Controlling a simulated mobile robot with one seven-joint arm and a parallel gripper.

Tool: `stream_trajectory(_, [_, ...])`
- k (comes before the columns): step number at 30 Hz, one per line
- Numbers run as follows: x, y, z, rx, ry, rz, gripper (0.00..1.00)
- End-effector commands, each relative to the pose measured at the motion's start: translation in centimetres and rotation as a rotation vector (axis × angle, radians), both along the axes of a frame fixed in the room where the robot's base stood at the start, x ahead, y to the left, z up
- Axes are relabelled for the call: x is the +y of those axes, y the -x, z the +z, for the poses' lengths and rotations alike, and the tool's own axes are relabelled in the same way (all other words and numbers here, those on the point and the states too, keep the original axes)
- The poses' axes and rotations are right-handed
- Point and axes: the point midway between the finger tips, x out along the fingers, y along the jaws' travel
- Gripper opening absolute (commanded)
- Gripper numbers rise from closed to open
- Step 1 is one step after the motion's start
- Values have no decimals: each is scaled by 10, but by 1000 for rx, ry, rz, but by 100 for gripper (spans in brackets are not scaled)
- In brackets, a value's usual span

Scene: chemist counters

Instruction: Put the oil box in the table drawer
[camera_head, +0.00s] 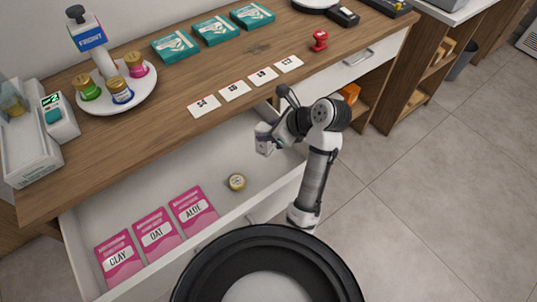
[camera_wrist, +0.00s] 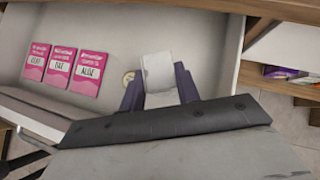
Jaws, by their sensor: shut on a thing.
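The table drawer (camera_head: 268,178) is pulled open below the wooden counter and also fills the upper part of the wrist view (camera_wrist: 205,35). My gripper (camera_head: 264,138) is over the drawer's right part, near the counter edge. In the wrist view my gripper (camera_wrist: 160,88) is shut on a pale, box-like thing (camera_wrist: 158,68), which may be the oil box; no label is readable. In the head view the held thing is small and partly hidden by the gripper. I cannot tell its exact height above the drawer floor.
Three pink packets, clay (camera_head: 119,260), oat (camera_head: 157,235) and aloe (camera_head: 193,213), lie in the drawer's left part. A gold-lidded jar (camera_head: 237,182) stands right of them. The drawer floor around the jar is clear. The counter (camera_head: 258,49) overhangs the drawer's back.

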Motion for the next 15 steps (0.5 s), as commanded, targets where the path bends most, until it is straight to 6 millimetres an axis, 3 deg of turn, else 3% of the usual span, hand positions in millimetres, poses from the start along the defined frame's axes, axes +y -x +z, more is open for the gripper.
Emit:
stream_trajectory(3, [0,1,-26,6,-2,-1,0])
stream_trajectory(11, [0,0,-45,3,-1,-1,0])
stream_trajectory(15, [0,1,-64,5,-3,-1,0])
